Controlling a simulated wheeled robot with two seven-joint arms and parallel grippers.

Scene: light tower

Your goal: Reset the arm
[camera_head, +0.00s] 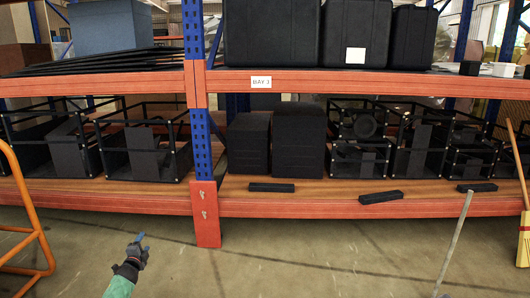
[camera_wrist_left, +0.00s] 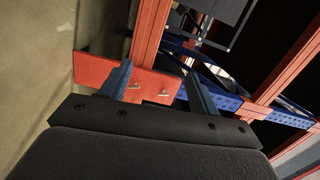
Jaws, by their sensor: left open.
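My left gripper (camera_head: 140,238) reaches in at the lower left of the head view, over the floor in front of the rack. It is empty. In the left wrist view its two blue fingers (camera_wrist_left: 158,88) stand apart with nothing between them. Beyond the fingers, the orange foot plate of the rack post (camera_wrist_left: 150,86) shows; in the head view this plate (camera_head: 206,214) is to the right of the gripper. My right gripper is in neither view.
An orange-beamed rack (camera_head: 360,209) with a blue post (camera_head: 201,143) spans the head view. Its lower shelf holds black frames (camera_head: 146,150), black boxes (camera_head: 298,138) and small black bars (camera_head: 381,197). An orange rail (camera_head: 30,205) stands left, a grey pole (camera_head: 455,240) right. The floor between is clear.

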